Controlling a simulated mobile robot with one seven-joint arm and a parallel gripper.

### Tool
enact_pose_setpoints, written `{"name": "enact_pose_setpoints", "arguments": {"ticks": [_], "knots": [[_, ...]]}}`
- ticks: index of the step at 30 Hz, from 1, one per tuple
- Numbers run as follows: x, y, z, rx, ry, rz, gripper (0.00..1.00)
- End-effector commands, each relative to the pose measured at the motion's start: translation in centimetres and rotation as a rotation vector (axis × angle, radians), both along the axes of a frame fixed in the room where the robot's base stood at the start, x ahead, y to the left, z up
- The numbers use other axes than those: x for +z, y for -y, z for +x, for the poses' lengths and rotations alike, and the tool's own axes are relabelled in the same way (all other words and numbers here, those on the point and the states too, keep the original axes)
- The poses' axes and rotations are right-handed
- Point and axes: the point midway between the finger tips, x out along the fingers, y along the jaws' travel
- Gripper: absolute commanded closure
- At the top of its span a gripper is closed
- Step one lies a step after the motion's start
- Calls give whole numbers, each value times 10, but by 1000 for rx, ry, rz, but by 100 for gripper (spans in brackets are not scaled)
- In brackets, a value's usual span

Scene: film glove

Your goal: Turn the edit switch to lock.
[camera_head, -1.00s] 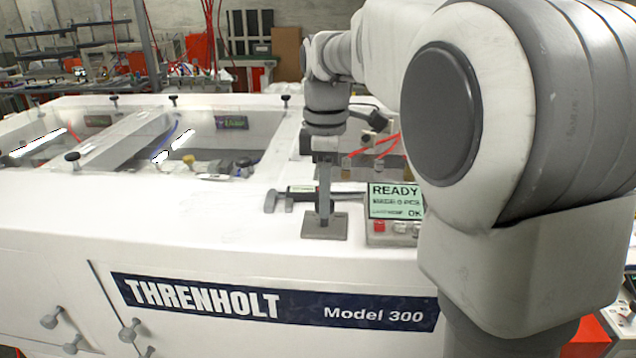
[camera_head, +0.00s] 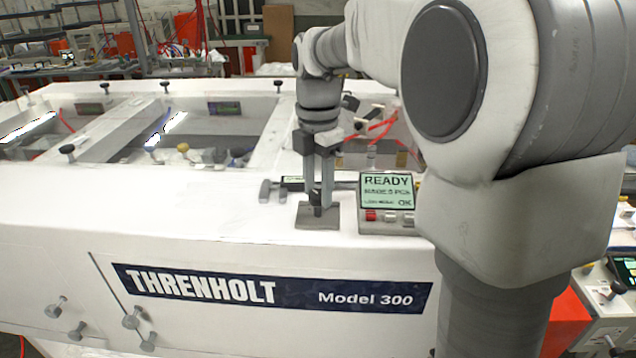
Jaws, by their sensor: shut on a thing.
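The edit switch (camera_head: 316,208) is a small dark knob standing on a grey square plate (camera_head: 333,222) on the white machine top. I take this knob to be the edit switch; no label or position mark on it is readable. My gripper (camera_head: 319,203) points straight down over the plate. Its two fingers stand on either side of the knob and are shut on it. The fingers cover part of the knob, so its pointing direction cannot be told.
A control box with a READY screen (camera_head: 387,191) and a red button (camera_head: 371,215) stands close to the right of the plate. A grey T-shaped handle (camera_head: 266,190) lies to the left. My arm covers the right side. The white top at left is clear.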

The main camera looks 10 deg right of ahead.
Motion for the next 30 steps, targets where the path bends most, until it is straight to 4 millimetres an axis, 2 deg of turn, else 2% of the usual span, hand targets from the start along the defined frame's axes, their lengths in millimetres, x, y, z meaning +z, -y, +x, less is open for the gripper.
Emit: {"name": "enact_pose_setpoints", "arguments": {"ticks": [17,18,21,23,30], "knots": [[0,-1,0,35,0,1,100],[0,-1,0,35,0,1,52],[0,0,0,35,0,1,34],[0,0,0,34,0,0,26],[0,0,0,33,0,0,26]]}}
